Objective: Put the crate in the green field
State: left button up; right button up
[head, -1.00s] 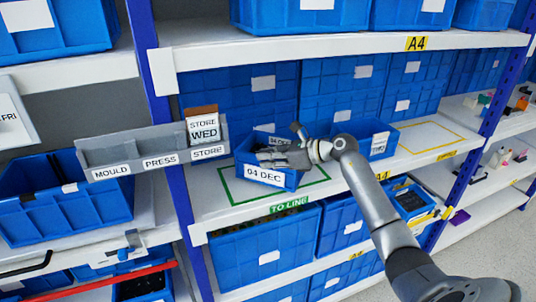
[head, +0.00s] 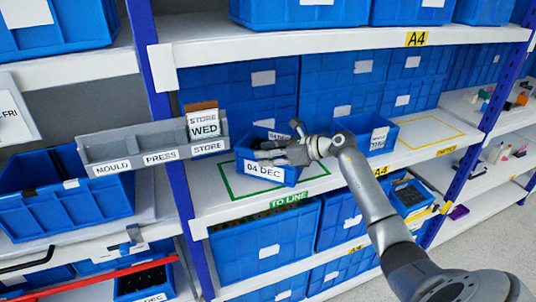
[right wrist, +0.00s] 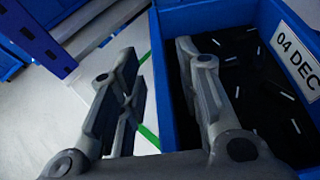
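My right gripper (head: 272,156) is over the crate. In the right wrist view, the gripper (right wrist: 160,88) straddles the crate's wall (right wrist: 163,100), one finger inside and one outside. A gap shows between the outer finger and the wall, so the gripper looks open. Small dark items lie inside the crate. My left gripper is not seen.
Another blue crate (head: 384,135) stands to the right on the same shelf, beside an empty yellow outlined field (head: 432,136). Blue crates stand behind. A grey label rail (head: 150,143) with a STORE WED card (head: 203,124) is at left.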

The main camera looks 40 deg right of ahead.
jog(key=shift+r, duration=0.2)
jog(key=b+v, duration=0.5)
jog(key=v, duration=0.7)
